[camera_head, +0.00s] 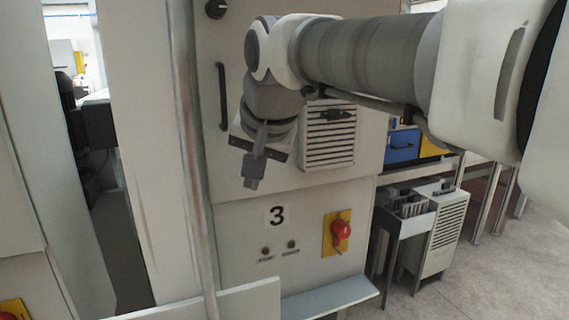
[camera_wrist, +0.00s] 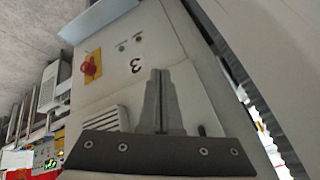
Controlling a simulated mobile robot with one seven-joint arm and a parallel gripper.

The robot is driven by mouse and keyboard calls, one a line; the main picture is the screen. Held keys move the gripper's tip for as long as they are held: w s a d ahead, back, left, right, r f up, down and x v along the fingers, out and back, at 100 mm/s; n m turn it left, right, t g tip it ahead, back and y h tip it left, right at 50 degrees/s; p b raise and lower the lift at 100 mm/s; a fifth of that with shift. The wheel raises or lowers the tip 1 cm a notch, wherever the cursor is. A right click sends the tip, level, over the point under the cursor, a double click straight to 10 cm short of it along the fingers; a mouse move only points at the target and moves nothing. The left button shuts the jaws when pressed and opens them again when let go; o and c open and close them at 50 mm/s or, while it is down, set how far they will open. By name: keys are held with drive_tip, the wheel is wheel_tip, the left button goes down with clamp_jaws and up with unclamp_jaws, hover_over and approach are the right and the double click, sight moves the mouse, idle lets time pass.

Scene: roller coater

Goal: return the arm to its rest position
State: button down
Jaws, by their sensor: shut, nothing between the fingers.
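My arm (camera_head: 365,55) reaches in from the right in the head view, in front of a light grey machine cabinet marked 3. My gripper (camera_head: 252,183) hangs at its end, pointing downward, beside the vent grille on the cabinet front. In the wrist view my gripper (camera_wrist: 160,75) shows its two fingers together, with nothing between them. The fingers appear apart from the cabinet, though the exact gap cannot be told.
The cabinet (camera_head: 235,225) bears a red knob on a yellow plate (camera_head: 337,232), a black handle (camera_head: 222,97) and a low ledge (camera_head: 330,297). A vertical pole (camera_head: 187,130) stands left. A grey unit (camera_head: 440,230) stands right, with bare floor (camera_head: 500,275) beyond.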

drive_tip(key=s+d+f+n+h, duration=0.1)
drive_tip(key=s+d+f+h, duration=0.1)
drive_tip(key=s+d+f, duration=1.4)
drive_tip(key=s+d, duration=0.1)
drive_tip(key=d, duration=0.3)
drive_tip(key=shift+s+f+n+g+h, duration=0.3)
drive_tip(key=shift+s+n+h, duration=0.05)
drive_tip(key=shift+n+h, duration=0.05)
idle(1.6)
